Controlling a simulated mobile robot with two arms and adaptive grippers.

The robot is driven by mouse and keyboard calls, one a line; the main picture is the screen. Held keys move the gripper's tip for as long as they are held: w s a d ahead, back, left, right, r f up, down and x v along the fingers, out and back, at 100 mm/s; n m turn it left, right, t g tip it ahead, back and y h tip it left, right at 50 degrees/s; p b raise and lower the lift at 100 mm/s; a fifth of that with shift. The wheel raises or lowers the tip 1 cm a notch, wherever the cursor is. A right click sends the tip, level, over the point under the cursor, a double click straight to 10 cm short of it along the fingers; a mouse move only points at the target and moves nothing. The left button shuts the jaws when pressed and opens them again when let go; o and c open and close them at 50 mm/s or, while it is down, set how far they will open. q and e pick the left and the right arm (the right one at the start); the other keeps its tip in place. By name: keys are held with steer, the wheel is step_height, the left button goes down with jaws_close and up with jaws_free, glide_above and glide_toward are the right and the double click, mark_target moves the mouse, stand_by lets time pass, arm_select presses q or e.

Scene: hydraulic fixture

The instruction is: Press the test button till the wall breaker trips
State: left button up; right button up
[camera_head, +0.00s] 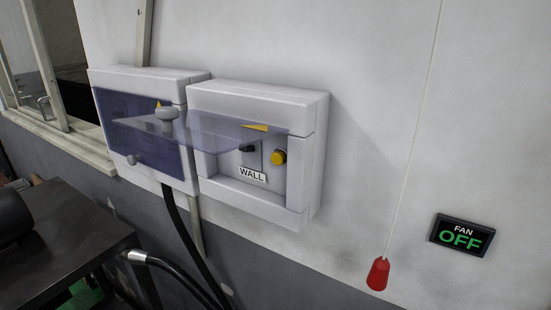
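The wall breaker box (262,207) is a white box on the wall, marked by a WALL label (252,174). Its tinted clear cover (215,125) is swung up and sticks out above the opening. Inside, a small black switch lever (247,149) sits left of a round yellow button (279,157), which looks like the test button. The lever's exact position is too small to tell. Neither of my grippers is in view, and nothing touches the button.
A second white box (150,75) with a dark tinted front adjoins on the left. A red pull handle (378,273) hangs on a cord; a sign (462,236) reads FAN OFF. A dark table (70,225) and black hoses (180,225) are lower left.

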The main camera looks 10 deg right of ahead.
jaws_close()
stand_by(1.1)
